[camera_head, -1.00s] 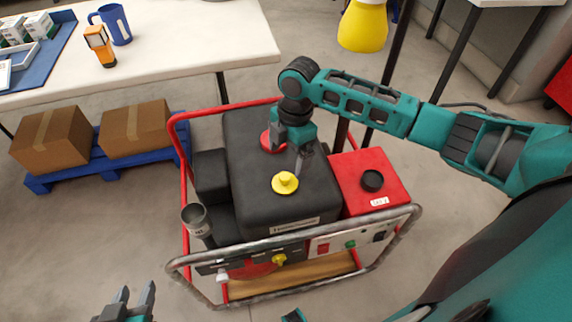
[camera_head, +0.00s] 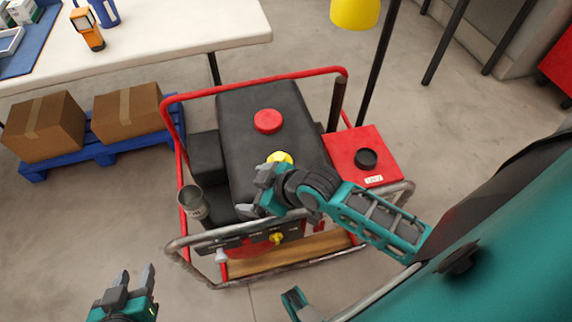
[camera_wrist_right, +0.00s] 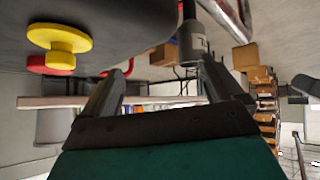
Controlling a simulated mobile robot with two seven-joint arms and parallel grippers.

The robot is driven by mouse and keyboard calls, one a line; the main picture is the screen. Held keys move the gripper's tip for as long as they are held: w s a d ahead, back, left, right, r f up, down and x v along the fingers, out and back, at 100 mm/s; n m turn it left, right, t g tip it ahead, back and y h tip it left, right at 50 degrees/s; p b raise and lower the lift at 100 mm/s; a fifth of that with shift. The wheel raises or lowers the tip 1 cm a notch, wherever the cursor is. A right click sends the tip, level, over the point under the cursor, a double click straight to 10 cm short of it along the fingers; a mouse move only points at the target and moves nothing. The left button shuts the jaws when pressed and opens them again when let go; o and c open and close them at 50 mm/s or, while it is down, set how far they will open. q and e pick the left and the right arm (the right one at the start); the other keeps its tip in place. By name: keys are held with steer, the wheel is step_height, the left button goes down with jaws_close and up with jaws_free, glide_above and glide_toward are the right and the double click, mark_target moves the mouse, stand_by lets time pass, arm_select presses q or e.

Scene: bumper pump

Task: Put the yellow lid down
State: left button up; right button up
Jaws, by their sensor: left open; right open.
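The yellow lid (camera_head: 281,157) sits on the top of the black pump tank (camera_head: 258,105), near its front edge. Part of it is hidden behind my right gripper. In the right wrist view the yellow lid (camera_wrist_right: 60,38) is at the upper left, outside the jaws, and appears resting on the dark tank surface. My right gripper (camera_head: 254,190) is open and empty, just in front of the lid and apart from it. My left gripper (camera_head: 133,280) is open and empty at the lower left, over the floor.
A red cap (camera_head: 268,121) sits further back on the tank. A grey metal cup (camera_head: 192,202) stands at the pump's left. A red box with a black cap (camera_head: 366,159) is at the right. The red and grey tube frame (camera_head: 200,267) surrounds the pump.

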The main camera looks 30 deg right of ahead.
steer(key=s+d+m+t, duration=0.1)
steer(key=s, duration=0.1)
steer(key=s+d+m+t+h, duration=0.1)
steer(key=s+m, duration=0.1)
steer(key=s+d+m+t+h, duration=0.1)
steer(key=s+d+m, duration=0.1)
steer(key=shift+r, duration=0.15)
